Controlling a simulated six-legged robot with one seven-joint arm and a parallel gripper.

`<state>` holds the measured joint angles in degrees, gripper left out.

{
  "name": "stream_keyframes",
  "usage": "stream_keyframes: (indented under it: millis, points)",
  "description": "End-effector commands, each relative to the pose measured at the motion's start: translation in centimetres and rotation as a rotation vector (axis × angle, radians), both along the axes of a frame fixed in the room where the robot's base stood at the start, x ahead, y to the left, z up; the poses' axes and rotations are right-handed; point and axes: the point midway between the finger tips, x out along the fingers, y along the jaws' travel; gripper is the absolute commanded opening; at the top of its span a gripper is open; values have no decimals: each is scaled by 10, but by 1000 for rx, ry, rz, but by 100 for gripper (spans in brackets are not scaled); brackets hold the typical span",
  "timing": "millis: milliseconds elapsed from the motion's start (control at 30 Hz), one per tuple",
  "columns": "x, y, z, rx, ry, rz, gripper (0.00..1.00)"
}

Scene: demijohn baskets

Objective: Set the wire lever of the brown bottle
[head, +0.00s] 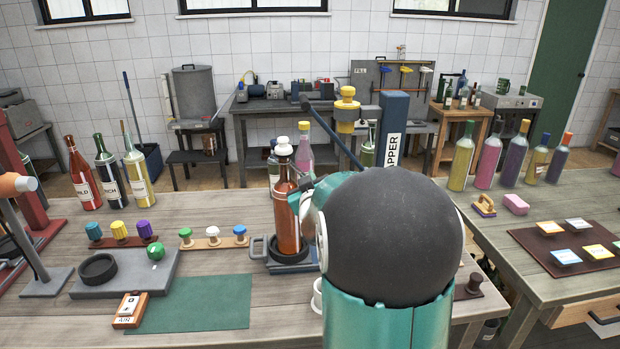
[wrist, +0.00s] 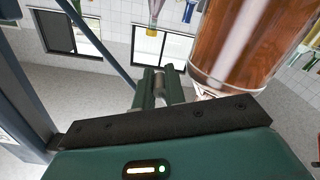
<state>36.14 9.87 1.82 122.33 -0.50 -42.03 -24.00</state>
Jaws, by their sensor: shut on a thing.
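The brown bottle (head: 288,222) stands upright in a grey holder (head: 284,266) on the near bench, with a white stopper (head: 283,147) on top. My gripper (head: 306,190) is at the right side of its upper part, partly hidden by my own arm. In the wrist view the brown glass (wrist: 245,45) fills the upper right. The fingers of my gripper (wrist: 158,88) are close together beside the glass, shut on a small grey piece that looks like the wire lever. The lever's full shape and angle cannot be made out.
A blue capper post (head: 392,130) with a long lever stands behind my arm. A grey plate (head: 125,275) with a black ring, several coloured stoppers (head: 146,232) and a green mat (head: 200,303) lie left of the bottle. Several bottles stand at far left.

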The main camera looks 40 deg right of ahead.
Motion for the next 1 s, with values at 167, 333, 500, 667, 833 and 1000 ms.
stream_keyframes:
  millis: [167,333,500,667,833,1000]
  points:
    - [0,0,0,-1,0,-1,0]
    - [0,0,0,-2,1,-1,34]
    - [0,0,0,-1,2,1,34]
    - [0,0,0,-10,8,1,34]
    - [-3,-4,4,-87,59,-1,34]
    - [-7,-9,13,-237,158,-4,34]
